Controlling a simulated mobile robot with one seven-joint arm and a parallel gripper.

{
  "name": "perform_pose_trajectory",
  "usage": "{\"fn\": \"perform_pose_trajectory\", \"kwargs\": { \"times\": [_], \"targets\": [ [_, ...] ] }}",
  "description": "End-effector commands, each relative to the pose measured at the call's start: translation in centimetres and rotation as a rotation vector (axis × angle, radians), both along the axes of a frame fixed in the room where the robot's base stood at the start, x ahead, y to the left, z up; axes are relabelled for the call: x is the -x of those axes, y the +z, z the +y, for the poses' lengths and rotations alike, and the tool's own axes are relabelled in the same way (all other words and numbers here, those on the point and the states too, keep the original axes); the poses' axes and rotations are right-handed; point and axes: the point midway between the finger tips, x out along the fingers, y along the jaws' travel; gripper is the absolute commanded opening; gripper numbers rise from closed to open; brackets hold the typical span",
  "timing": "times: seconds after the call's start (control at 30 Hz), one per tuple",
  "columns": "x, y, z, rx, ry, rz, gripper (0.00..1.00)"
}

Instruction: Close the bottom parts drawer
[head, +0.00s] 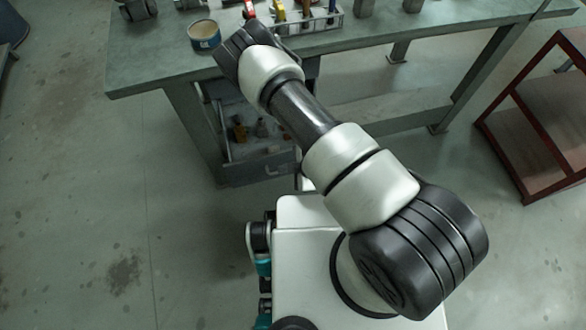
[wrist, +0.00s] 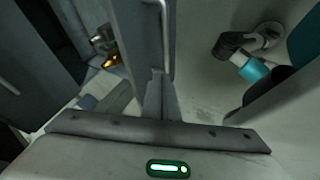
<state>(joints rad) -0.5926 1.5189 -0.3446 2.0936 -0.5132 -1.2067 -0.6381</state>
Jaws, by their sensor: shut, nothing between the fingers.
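The bottom parts drawer (head: 262,172) stands pulled out under the bench, with small parts inside it, in the head view. In the wrist view its front panel (wrist: 138,45) runs up the middle of the picture, with a pale bar handle on its right face. The drawer's inside, with a yellow part and other items, lies left of the panel. My gripper (wrist: 157,76) is shut and empty, with its fingertips close to the front panel near the handle. I cannot tell whether they touch. In the head view my gripper is hidden by my arm.
The green workbench (head: 150,72) spans above the drawer, carrying a tin (head: 204,35) and a tool tray (head: 328,20). A red-framed shelf (head: 530,135) stands at the right. The floor at the left is clear. My base is close in front of the drawer.

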Motion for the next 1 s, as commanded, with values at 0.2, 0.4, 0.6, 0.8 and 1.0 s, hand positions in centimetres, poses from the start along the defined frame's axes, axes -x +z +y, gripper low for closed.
{"fn": "perform_pose_trajectory", "kwargs": {
  "times": [0.2, 0.4, 0.6, 0.8, 1.0],
  "targets": [
    [-3.1, 0.3, 0.7, -0.001, 0.000, -0.004, 0.00],
    [-3.7, 0.3, 0.7, 0.000, -0.001, -0.002, 0.00],
    [-3.7, 0.3, 0.7, 0.000, -0.001, -0.002, 0.00],
    [-4.0, 0.4, 0.8, -0.001, -0.001, -0.003, 0.00],
    [-5.5, 0.4, 1.2, -0.002, -0.003, -0.006, 0.00]
  ]
}}
